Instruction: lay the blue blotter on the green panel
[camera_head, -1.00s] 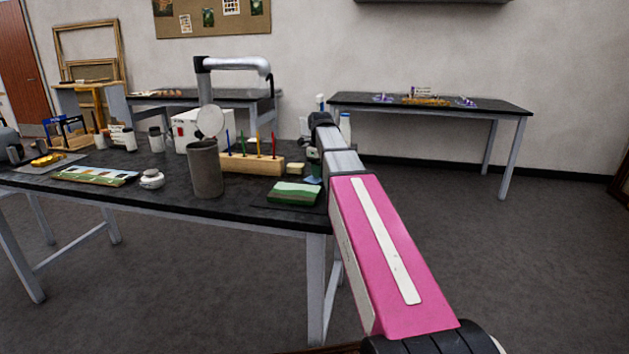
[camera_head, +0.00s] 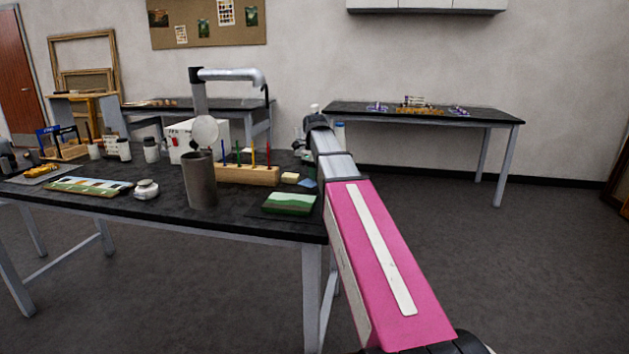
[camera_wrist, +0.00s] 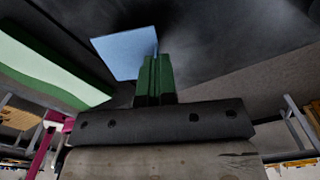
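The blue blotter (camera_wrist: 122,52) is a thin light-blue sheet at the fingertips of my gripper (camera_wrist: 154,62) in the wrist view. The green fingers are close together on its edge, and the rest of it sticks out to the left. In the head view a small part of the blotter (camera_head: 308,183) shows beside my arm, by the panel's far right corner; the fingers are hidden there. The green panel (camera_head: 289,204), painted in light and dark green bands, lies near the table's front right corner. It also shows in the wrist view (camera_wrist: 45,67), left of the blotter and apart from it in the picture.
A yellow block (camera_head: 290,178) and a wooden rack (camera_head: 246,175) with coloured sticks stand behind the panel. A grey cylinder (camera_head: 200,182), a small white jar (camera_head: 146,189) and a painted strip (camera_head: 88,186) are farther left on the black table (camera_head: 165,208).

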